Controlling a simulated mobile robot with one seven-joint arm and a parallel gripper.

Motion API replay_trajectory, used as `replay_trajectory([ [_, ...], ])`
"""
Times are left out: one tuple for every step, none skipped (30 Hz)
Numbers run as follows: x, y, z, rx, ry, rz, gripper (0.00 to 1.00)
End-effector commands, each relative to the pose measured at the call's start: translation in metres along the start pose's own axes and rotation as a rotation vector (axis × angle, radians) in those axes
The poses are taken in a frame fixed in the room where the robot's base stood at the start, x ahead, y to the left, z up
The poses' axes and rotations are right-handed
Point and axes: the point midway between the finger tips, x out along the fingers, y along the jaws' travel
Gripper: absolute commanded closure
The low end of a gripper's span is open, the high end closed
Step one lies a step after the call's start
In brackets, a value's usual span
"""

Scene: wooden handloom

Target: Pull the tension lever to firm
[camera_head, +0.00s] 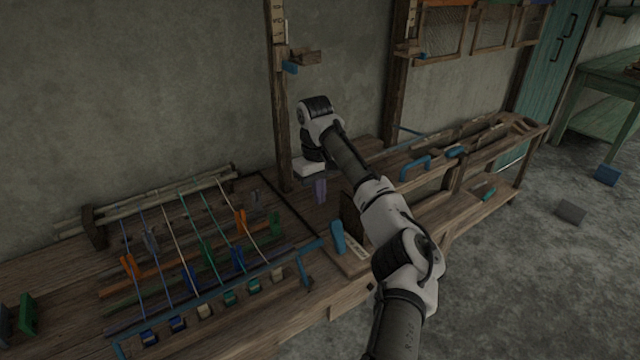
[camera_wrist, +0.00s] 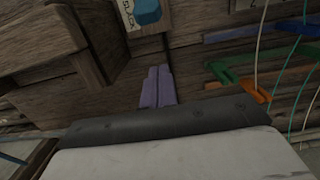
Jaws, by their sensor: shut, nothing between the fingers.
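The tension lever, as far as I can tell, is the blue handle (camera_head: 338,236) beside a pale marked plate (camera_head: 356,248) at the bench's front, right of the loom threads. Its blue end (camera_wrist: 148,12) also shows at the top of the wrist view, next to a label (camera_wrist: 128,16) that seems to read "SLACK". My gripper (camera_head: 320,190) has purple fingers, pointing down behind the lever and apart from it. In the wrist view the fingers (camera_wrist: 158,87) are shut together and empty. My arm crosses in front of part of the lever's mount.
Stretched threads with orange, green and blue clips (camera_head: 205,250) fill the bench to the left. A wooden post (camera_head: 280,120) rises behind my gripper. A dark upright board (camera_head: 352,216) stands close to the lever. Blue-handled tools (camera_head: 415,165) lie to the right.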

Motion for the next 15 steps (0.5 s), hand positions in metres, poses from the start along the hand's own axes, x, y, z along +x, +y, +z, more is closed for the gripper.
replay_trajectory([
  [0.012,0.001,0.001,0.001,-0.002,-0.002,1.0],
  [0.018,0.001,0.001,0.001,-0.002,-0.002,1.0],
  [0.026,0.0,0.001,0.001,-0.002,-0.002,1.0],
  [0.032,0.001,0.001,0.001,-0.002,0.0,1.0],
  [0.038,0.001,0.001,0.002,-0.003,0.0,1.0],
  [0.047,0.001,0.001,0.002,-0.003,-0.001,1.0],
  [0.043,0.002,0.005,0.003,0.0,0.002,1.0],
  [0.04,0.002,0.01,0.002,0.002,0.003,1.0],
  [0.038,0.002,0.015,0.001,0.002,0.002,1.0],
  [0.038,0.002,0.018,0.001,0.001,0.002,1.0],
  [0.037,0.001,0.021,0.002,0.001,0.002,1.0],
  [0.035,0.001,0.025,0.002,0.001,0.002,1.0],
  [0.035,0.001,0.028,0.001,0.001,0.002,1.0],
  [0.034,0.001,0.03,0.001,0.001,0.001,1.0],
  [0.034,0.001,0.033,0.001,0.001,0.002,1.0],
])
